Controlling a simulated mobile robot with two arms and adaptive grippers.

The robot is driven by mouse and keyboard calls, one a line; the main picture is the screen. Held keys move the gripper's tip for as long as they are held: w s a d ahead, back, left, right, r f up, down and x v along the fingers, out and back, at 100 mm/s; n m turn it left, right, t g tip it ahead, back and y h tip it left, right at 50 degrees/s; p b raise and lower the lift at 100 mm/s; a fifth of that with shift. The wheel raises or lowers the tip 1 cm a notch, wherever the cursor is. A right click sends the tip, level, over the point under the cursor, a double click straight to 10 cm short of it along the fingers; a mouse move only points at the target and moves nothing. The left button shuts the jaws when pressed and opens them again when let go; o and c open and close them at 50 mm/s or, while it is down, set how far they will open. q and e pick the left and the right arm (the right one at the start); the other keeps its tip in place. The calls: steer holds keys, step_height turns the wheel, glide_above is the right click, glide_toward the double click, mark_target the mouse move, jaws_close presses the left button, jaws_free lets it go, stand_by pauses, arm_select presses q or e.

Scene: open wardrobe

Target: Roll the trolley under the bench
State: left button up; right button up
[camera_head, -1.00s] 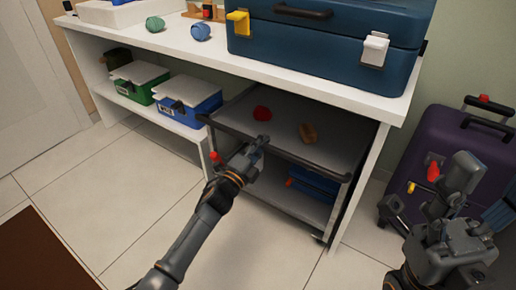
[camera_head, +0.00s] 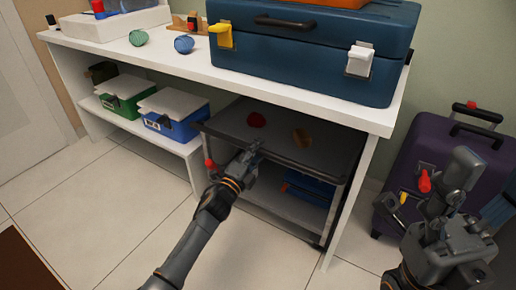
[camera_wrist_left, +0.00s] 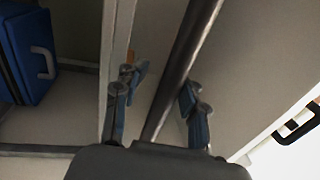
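The grey trolley (camera_head: 285,207) stands mostly beneath the white bench (camera_head: 345,112), between its upright panels. My left gripper (camera_head: 253,150) is at the trolley's front bar. In the left wrist view the bar (camera_wrist_left: 180,75) runs between the spread fingers (camera_wrist_left: 160,103), with a visible gap on its left side. My right gripper (camera_head: 455,185) is raised at the right, in front of the suitcase; its finger opening is unclear.
A purple suitcase (camera_head: 425,150) stands right of the bench. A blue toolbox (camera_head: 310,45) and two balls of yarn are on the bench top. Green (camera_head: 120,92) and blue (camera_head: 174,117) boxes sit on the low left shelf. The floor in front is clear.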

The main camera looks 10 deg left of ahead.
arm_select(q)
steer(key=shift+r, duration=0.2)
steer(key=shift+s+a, duration=0.1)
steer(key=shift+s, duration=0.05)
steer(key=v, duration=1.1)
steer(key=shift+s+f, duration=0.2)
steer(key=shift+s, duration=0.1)
steer(key=shift+a, duration=0.1)
